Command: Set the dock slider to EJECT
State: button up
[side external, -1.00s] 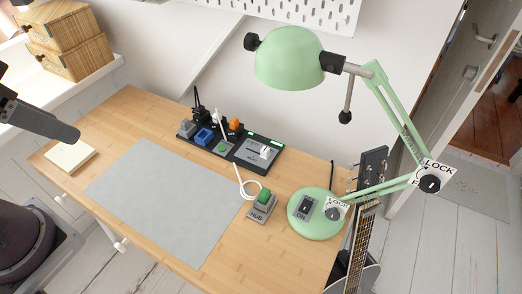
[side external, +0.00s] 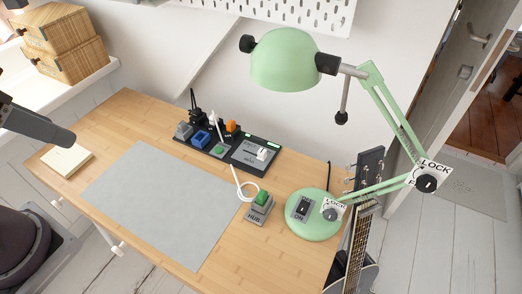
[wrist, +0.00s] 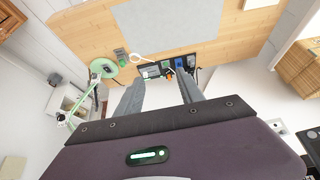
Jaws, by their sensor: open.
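The dock (side external: 242,152) is a black strip at the back of the desk. Its right-hand panel carries a white slider knob (side external: 262,154) in a slot, with the knob toward the right end. The panel's lettering is too small to read. In the wrist view the dock (wrist: 155,71) lies beyond my fingertips, seen from the opposite side and small. My gripper (wrist: 160,88) is open and empty, its two grey fingers apart and well short of the dock.
The green desk lamp (side external: 312,228) stands right of the dock, its head (side external: 285,60) overhanging nearby. A grey hub (side external: 259,210) with a green top and white cable sits in front. Black, white and orange plugs rise from the dock's left part. The grey mat (side external: 160,205) is clear.

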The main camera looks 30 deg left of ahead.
dwell(0.3)
jog(key=n+g+h, duration=0.4)
jog(key=n+g, duration=0.2)
jog(key=n, duration=1.2)
send_over(262, 150)
jog(key=a, duration=0.3)
notch_tip(262, 150, down, 29)
jog(key=x, duration=0.7)
jog(key=shift+f, duration=0.35)
jog(key=shift+c, duration=0.3)
